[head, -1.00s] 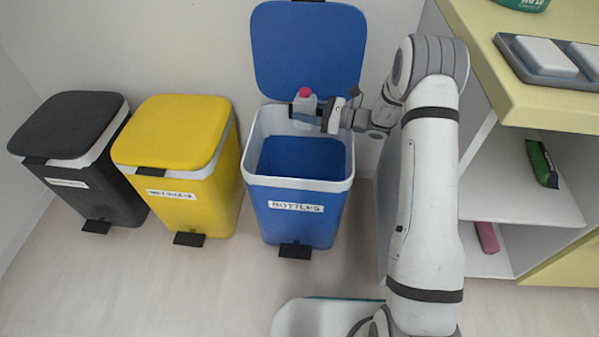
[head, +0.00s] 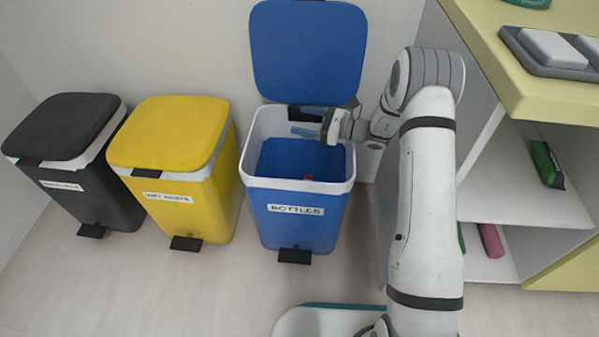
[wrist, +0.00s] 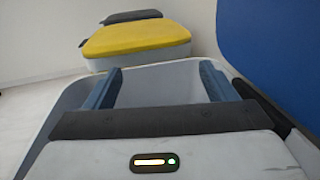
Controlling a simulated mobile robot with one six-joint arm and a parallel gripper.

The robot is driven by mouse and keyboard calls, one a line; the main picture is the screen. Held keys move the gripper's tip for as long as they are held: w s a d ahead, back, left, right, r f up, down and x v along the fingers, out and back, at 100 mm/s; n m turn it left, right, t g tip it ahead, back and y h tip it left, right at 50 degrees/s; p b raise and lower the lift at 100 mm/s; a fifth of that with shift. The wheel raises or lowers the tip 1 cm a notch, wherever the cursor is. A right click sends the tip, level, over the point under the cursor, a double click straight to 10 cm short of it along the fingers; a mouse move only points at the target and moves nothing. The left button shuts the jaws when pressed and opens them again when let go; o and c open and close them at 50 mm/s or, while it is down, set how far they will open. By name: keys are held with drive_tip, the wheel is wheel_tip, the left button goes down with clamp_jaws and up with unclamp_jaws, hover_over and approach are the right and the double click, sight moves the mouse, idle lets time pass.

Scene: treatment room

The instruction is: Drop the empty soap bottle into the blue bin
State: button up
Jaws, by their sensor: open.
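The blue bin (head: 295,217), labelled "BOTTLES", stands with its blue lid (head: 308,52) raised against the wall. My gripper (head: 306,122) is over the back of the bin's opening; its fingers are apart and nothing is between them. In the wrist view, the open fingers (wrist: 160,88) sit above the bin's pale rim (wrist: 70,97). A small red spot, seemingly the cap of the soap bottle (head: 308,177), shows inside the bin near the front wall. The rest of the bottle is hidden or too faint to make out.
A yellow bin (head: 170,165) and a black bin (head: 70,160) stand to the left, both lids shut. On the right is a shelf unit with a green pack (head: 546,164) and a pink item (head: 491,240). A grey tray (head: 548,60) lies on its top.

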wheel_tip(320, 180, up, 10)
drive_tip(key=p, duration=0.4)
idle(0.5)
